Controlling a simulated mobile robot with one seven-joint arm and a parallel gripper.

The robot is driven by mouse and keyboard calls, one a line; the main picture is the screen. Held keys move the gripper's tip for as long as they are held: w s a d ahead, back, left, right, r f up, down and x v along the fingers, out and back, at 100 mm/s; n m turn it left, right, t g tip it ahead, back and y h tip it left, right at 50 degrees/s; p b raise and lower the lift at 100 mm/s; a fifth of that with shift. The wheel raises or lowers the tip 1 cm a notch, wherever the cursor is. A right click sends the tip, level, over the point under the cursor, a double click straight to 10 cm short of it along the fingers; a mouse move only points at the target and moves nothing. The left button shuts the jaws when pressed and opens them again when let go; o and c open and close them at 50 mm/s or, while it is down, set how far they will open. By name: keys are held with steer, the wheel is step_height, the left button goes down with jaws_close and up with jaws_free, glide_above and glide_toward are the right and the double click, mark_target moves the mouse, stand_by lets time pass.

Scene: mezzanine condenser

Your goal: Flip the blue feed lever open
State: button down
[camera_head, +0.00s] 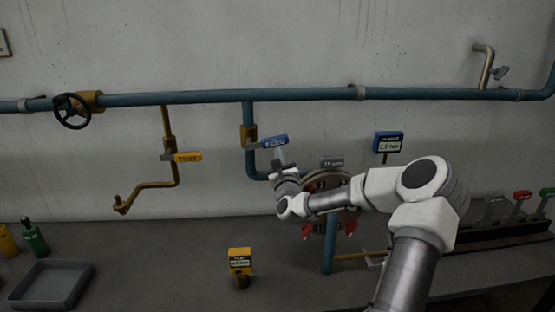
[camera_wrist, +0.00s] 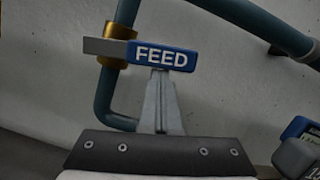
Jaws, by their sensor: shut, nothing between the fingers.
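The blue feed lever (camera_head: 274,142) points right from a brass valve (camera_head: 248,136) on the teal pipe branch, roughly level with a slight tilt. In the wrist view the lever (camera_wrist: 162,58) reads FEED, and a grey bar joins it to the brass collar (camera_wrist: 118,48). My gripper (camera_head: 281,156) is just below the lever. In the wrist view its fingers (camera_wrist: 160,76) are together, with their tips at the lever's lower edge. I cannot tell whether they touch it. Nothing shows between the fingers.
A yellow TEST lever (camera_head: 187,157) hangs on a brass branch to the left. A flanged round fitting (camera_head: 328,181) with red parts stands behind my arm. A gauge display (camera_head: 388,143) is to the right. A yellow tag block (camera_head: 239,261) and grey tray (camera_head: 52,284) rest on the bench.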

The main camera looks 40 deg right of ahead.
mark_target(277, 141)
step_height(277, 141, up, 3)
steer(key=n, duration=0.2)
steer(key=n+y, duration=0.1)
steer(key=n, duration=0.1)
steer(key=shift+r+n+t+y+b, duration=0.15)
steer(key=shift+n+t+y+b, duration=0.15)
steer(key=shift+n, duration=0.1)
steer(key=w+a+r+n+g+y, duration=0.1)
steer(key=a+r+n, duration=0.4)
steer(key=n, duration=0.7)
steer(key=shift+w+r+n+g+y, duration=0.3)
steer(key=shift+w+r+y, duration=0.4)
steer(key=shift+w+y, duration=0.25)
steer(key=shift+w, duration=0.1)
steer(key=shift+f, duration=0.1)
